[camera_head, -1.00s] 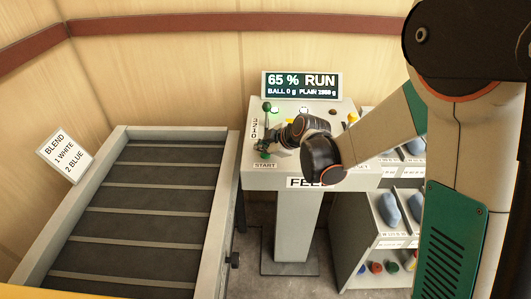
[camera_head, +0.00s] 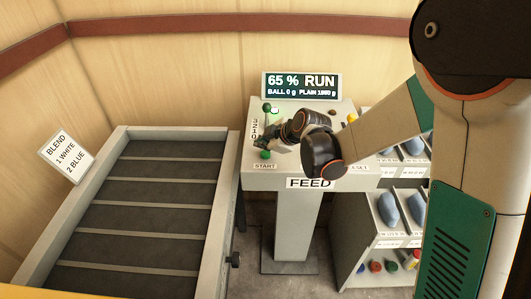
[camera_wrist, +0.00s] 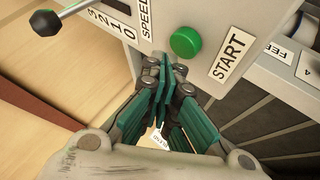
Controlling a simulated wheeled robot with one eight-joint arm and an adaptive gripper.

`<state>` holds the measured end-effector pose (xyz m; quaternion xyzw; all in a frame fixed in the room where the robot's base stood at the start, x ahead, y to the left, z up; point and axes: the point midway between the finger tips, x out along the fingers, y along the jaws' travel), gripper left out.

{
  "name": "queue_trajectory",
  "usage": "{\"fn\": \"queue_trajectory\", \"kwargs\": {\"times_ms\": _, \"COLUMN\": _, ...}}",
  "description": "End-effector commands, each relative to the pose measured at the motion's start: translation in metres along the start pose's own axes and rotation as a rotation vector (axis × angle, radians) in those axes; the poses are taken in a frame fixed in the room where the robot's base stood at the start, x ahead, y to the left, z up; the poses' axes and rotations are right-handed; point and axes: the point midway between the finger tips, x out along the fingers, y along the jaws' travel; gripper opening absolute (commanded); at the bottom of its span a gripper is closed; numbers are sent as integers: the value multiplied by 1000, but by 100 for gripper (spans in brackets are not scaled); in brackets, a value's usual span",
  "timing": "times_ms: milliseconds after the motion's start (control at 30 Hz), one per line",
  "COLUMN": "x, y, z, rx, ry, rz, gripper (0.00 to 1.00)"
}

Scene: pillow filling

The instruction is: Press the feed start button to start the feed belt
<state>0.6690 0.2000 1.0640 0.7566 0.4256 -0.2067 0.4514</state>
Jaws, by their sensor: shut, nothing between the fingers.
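The green start button (camera_wrist: 185,41) is round and sits on the panel beside the START label (camera_wrist: 229,56) in the wrist view. In the head view the button (camera_head: 266,154) shows above its START label at the console's front left. My gripper (camera_wrist: 165,64) is shut and empty, its fingertips just below and left of the button in the wrist picture, with a gap in the picture. In the head view my gripper (camera_head: 270,143) is beside the button, partly hidden by my wrist. The feed belt (camera_head: 145,190) is dark with pale slats, with nothing on it.
A display (camera_head: 300,86) reads 65 % RUN. A speed lever with a dark knob (camera_wrist: 45,22) stands left of the button in the wrist view. A shelf (camera_head: 362,228) with blue items is at the right. A BLEND sign (camera_head: 66,156) is on the left.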

Motion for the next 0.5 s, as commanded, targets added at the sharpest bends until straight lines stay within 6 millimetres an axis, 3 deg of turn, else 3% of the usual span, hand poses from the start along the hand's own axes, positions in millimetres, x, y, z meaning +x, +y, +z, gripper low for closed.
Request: {"fn": "queue_trajectory", "kwargs": {"times_ms": 500, "x": -30, "y": 22, "z": -22, "rx": 0, "ry": 0, "rz": 0, "gripper": 0}}
